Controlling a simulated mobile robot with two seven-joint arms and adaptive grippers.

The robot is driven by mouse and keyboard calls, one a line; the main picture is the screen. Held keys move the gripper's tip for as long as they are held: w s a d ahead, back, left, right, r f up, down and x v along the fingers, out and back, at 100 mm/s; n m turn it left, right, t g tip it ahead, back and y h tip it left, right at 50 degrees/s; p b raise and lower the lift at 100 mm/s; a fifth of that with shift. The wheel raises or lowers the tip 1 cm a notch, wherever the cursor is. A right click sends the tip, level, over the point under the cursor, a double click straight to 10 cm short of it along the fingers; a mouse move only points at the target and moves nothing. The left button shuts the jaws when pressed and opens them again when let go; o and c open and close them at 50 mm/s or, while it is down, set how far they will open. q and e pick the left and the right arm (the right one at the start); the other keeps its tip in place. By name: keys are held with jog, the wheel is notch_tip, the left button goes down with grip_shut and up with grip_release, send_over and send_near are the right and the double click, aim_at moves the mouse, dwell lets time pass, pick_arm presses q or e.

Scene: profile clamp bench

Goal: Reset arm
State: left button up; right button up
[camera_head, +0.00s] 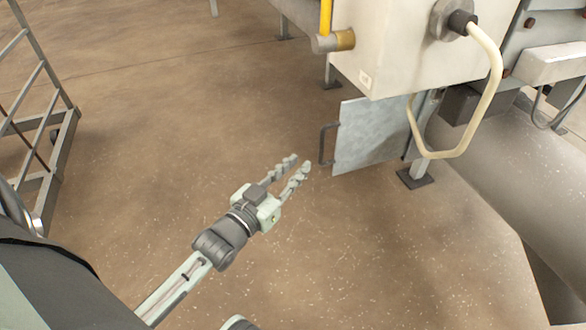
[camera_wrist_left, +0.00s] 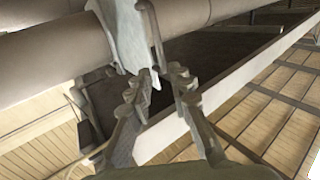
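My left gripper (camera_head: 297,165) reaches in from the lower left in the head view, over bare brown floor. Its two fingers are apart with a gap between them, and nothing is held. The left wrist view shows the same gripper (camera_wrist_left: 160,82) with its fingers parted and empty. A grey metal panel (camera_head: 370,134) with a dark bar handle (camera_head: 326,144) stands beyond the fingertips, to their upper right. The gripper looks apart from the handle. The handle also shows in the left wrist view (camera_wrist_left: 151,22), above the fingers. My right gripper is out of view.
A cream machine housing (camera_head: 405,45) with a pale bent hose or bar (camera_head: 486,100) overhangs the panel. A large grey cylinder (camera_head: 500,165) fills the right side. A metal rack (camera_head: 57,115) stands at the left. The floor between rack and machine is clear.

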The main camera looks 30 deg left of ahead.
pick_arm(q)
jog(key=shift+s, duration=0.3)
jog(key=s+f+g+y+p, duration=0.1)
jog(key=s+f+g+p, duration=0.2)
jog(key=f, duration=0.4)
jog(key=s+f+g+y, duration=0.1)
jog(key=s+f+g, duration=0.2)
jog(key=f+g, duration=0.25)
jog(key=s+f+g+p, duration=0.1)
jog(key=s+f+g, duration=0.5)
jog(key=s, duration=0.5)
jog(key=shift+s+a+f+m+y+p, duration=0.2)
jog(key=shift+a+f+m+y+p, duration=0.1)
jog(key=shift+f, duration=0.2)
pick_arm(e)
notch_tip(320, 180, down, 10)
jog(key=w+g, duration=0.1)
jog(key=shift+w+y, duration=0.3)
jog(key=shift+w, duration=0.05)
pick_arm(q)
jog(key=shift+g, duration=0.25)
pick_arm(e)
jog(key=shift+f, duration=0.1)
